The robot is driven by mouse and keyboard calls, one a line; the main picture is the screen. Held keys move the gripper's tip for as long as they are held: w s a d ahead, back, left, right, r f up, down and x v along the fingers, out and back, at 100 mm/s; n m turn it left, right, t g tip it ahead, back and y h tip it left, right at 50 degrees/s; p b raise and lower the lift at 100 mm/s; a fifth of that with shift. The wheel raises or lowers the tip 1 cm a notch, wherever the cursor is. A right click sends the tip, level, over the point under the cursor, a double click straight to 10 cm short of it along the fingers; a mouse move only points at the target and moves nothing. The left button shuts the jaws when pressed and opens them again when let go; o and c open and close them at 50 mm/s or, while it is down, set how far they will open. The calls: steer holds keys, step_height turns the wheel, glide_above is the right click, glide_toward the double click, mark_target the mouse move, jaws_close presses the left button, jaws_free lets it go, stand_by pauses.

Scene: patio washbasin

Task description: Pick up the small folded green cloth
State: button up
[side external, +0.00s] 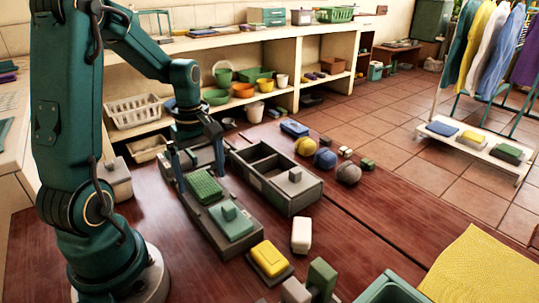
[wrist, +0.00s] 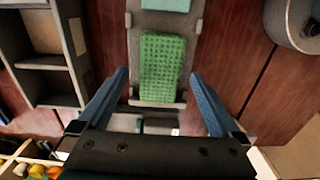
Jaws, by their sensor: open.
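The small folded green cloth (side external: 205,186) has a waffle texture and lies flat at one end of a long grey tray (side external: 222,242). In the wrist view the cloth (wrist: 162,68) is centred and runs lengthwise along the tray (wrist: 194,42). My gripper (side external: 200,178) is open and points down over the cloth. In the wrist view my gripper (wrist: 160,75) has one finger on each side of the tray, with the cloth between them in the picture. Nothing is held. The exact height of the fingertips above the cloth is hard to tell.
A teal block (side external: 231,222) with a raised grip shares the tray. A grey divided box (side external: 278,180) stands close to its right. Yellow sponge (side external: 269,259), white block (side external: 301,235) and several balls of yarn-like look (side external: 325,158) lie further right. Open tabletop (side external: 390,215) lies beyond.

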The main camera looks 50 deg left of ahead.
steer(key=shift+f, duration=0.75)
steer(key=c, duration=1.4)
